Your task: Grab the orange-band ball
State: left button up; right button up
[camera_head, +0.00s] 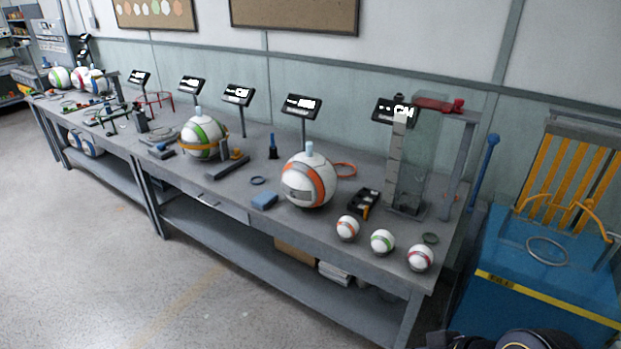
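A small white ball with an orange band (347,228) sits on the grey workbench (225,203) near its front edge. It is the leftmost of three small balls. Beside it are a green-band ball (382,242) and a red-band ball (420,258). A much larger white ball with an orange band (318,180) stands on the bench to the left and behind. Neither gripper shows. Dark rounded parts at the bottom right edge may be mine, but no fingers are visible there.
A tall clear column press (418,155) and a black tray (364,202) stand behind the small balls. A blue machine (545,255) stands right of the bench. The floor in front (110,260) is clear.

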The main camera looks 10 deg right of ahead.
aim_at(309, 180)
jog(key=i+j+z, duration=0.1)
jog(key=i, duration=0.4)
jog(key=i+j+z, duration=0.1)
jog(key=i+j, duration=0.15)
jog(key=i, duration=0.25)
jog(key=i+j+z, duration=0.1)
jog(key=i+j, duration=0.15)
jog(key=i, duration=0.25)
